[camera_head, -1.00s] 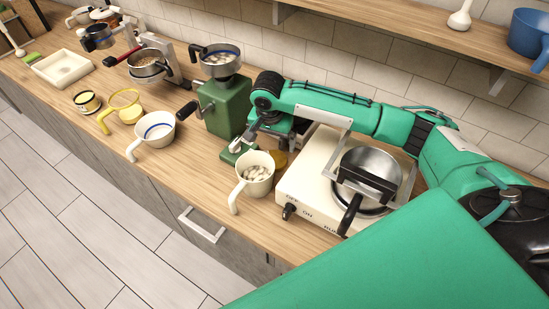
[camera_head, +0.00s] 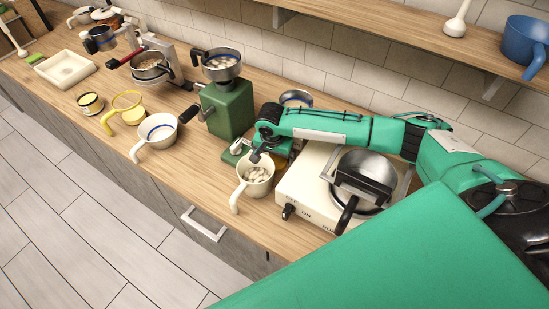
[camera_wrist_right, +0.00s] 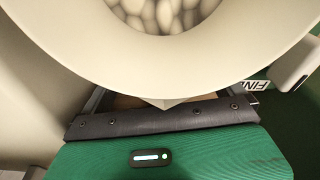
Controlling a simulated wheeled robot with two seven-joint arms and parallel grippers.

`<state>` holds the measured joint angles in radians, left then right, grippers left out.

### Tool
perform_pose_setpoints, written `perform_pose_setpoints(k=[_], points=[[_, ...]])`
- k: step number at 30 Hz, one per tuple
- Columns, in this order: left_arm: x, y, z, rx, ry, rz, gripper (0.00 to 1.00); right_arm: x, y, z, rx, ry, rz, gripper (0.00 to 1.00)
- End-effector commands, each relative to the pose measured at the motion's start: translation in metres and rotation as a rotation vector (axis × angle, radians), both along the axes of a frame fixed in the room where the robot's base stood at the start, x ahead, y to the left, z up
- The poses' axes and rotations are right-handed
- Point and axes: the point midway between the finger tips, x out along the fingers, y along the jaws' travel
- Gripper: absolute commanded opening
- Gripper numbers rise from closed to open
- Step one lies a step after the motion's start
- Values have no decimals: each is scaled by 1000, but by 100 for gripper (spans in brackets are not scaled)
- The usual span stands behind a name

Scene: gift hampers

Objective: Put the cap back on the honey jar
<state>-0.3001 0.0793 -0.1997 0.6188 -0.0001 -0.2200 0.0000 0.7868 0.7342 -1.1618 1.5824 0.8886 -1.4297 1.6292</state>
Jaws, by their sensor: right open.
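I cannot surely pick out a honey jar or its cap. A small round dark-rimmed container with yellow (camera_head: 90,103) stands at the left of the counter. My right gripper (camera_head: 257,156) is open at the cream mug (camera_head: 250,187), by its far rim. The mug holds pale pebble-like pieces. In the right wrist view the mug (camera_wrist_right: 100,62) fills the upper part, very close above the gripper's green body. The fingertips are mostly hidden by it, so contact cannot be told. My left gripper is not in view.
A green grinder (camera_head: 228,108) stands left of my right gripper. A white burner (camera_head: 312,203) with a metal pot (camera_head: 368,165) stands to its right. A white mug (camera_head: 150,149) and a yellow-handled strainer (camera_head: 107,121) are farther left. Front counter strips are clear.

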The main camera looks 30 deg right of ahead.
Motion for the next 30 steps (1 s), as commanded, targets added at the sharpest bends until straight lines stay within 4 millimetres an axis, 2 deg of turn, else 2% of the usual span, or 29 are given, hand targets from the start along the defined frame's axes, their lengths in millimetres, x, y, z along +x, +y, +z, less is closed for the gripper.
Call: perform_pose_setpoints(k=[3, 12, 14, 19, 20, 30], points=[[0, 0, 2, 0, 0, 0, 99, 0, -1, -6, -1, 0, 0, 98], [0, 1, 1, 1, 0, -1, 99, 0, -1, -6, -1, -1, 0, 98], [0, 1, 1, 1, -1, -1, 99, 0, -1, -6, -1, -1, 0, 89], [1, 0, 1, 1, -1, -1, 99, 0, -1, -6, -1, -1, -1, 55], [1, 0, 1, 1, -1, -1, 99, 0, -1, -6, -1, 0, -1, 51], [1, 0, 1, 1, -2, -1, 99, 1, -1, -4, -1, -1, -1, 51]])
